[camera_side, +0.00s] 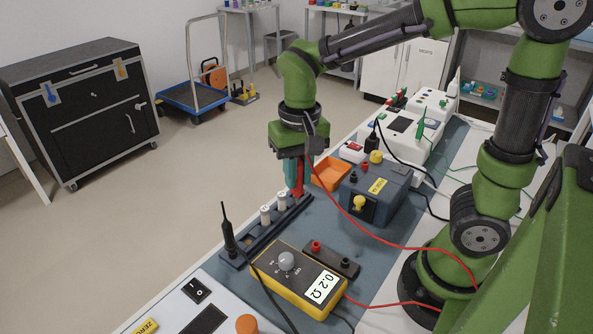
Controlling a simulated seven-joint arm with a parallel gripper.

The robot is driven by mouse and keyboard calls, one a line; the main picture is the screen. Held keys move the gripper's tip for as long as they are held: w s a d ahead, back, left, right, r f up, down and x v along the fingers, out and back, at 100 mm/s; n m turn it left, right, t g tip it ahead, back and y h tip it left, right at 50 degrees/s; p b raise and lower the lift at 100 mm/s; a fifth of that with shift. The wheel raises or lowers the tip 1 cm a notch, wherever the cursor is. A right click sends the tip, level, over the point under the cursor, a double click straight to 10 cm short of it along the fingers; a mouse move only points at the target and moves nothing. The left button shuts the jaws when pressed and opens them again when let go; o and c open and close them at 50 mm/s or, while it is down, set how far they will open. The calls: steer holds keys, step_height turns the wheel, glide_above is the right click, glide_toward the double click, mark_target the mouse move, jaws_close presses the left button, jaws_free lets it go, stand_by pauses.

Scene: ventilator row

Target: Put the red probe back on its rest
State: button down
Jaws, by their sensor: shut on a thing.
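My gripper (294,187) points down over the far end of a dark rack (250,243) and is shut on the red probe (299,180). Its teal fingers hide part of the probe; whether its tip touches anything below is unclear. A red cable runs from the probe to the right, past my arm. A small black block (345,268) with a red-ringed hole (316,246) lies beside the yellow meter (298,282); it looks like the probe rest. The meter's display reads 0.2 Ω. A black probe (228,238) stands upright at the rack's near end.
Two white cylinders (265,215) stand in the rack. A blue-grey box (376,194) with a yellow knob and an orange tray (330,174) are to the right of my gripper. Cables cross the mat. White units line the back of the bench.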

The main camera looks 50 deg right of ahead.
steer(key=shift+s+d+f, duration=0.15)
steer(key=shift+s+f, duration=0.6)
steer(key=shift+f, duration=0.85)
steer(key=shift+s+d+f, duration=0.1)
steer(key=shift+s+f, duration=0.6)
steer(key=shift+f, duration=0.85)
steer(key=shift+s+d+f, duration=0.15)
steer(key=shift+s+f, duration=0.6)
steer(key=shift+f, duration=0.85)
steer(key=shift+f, duration=1)
steer(key=c, duration=0.9)
jaws_free()
